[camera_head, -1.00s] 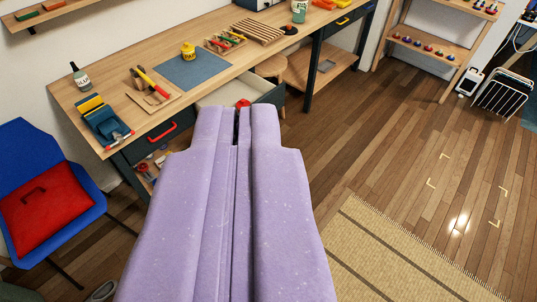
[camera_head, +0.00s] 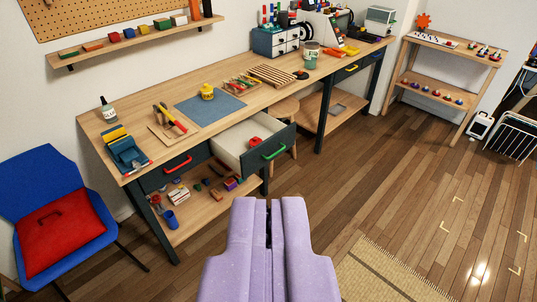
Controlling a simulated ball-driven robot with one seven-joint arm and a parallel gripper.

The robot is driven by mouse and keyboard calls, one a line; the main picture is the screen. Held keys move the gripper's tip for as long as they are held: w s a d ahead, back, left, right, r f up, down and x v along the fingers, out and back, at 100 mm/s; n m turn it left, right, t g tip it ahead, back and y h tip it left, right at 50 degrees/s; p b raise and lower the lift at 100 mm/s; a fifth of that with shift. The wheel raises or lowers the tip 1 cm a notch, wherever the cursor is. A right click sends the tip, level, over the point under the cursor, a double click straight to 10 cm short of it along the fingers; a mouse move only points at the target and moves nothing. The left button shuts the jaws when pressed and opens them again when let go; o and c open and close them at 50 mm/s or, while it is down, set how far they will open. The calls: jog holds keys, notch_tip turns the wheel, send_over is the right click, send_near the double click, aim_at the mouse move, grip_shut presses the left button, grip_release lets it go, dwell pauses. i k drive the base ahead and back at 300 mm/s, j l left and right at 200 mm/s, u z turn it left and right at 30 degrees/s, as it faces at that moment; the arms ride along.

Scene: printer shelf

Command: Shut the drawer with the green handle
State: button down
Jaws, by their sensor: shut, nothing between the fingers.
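The drawer with the green handle (camera_head: 275,150) stands pulled out from under the wooden workbench. Its front (camera_head: 271,154) is dark, its inside (camera_head: 231,146) is pale, and a small red object (camera_head: 255,142) shows inside it. My purple gripper (camera_head: 270,202) is shut and empty, low in the middle of the view. Its tips appear just below the drawer front in the picture, apart from the handle; the exact gap cannot be told.
A shut drawer with a red handle (camera_head: 178,164) is to the left, and one with a yellow handle (camera_head: 351,68) is farther right. A stool (camera_head: 283,107) stands behind the open drawer. A blue chair (camera_head: 55,170) with a red cushion is at left. The wooden floor at right is open.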

aim_at(230, 145)
jog(key=i+j+z, duration=0.1)
jog(key=i, duration=0.4)
jog(key=i+j, duration=0.25)
jog(key=i, duration=0.3)
jog(key=i+j+z, duration=0.15)
jog(key=i, duration=0.35)
jog(key=i+j, duration=0.35)
jog(key=i, duration=0.15)
jog(key=l+z, duration=0.05)
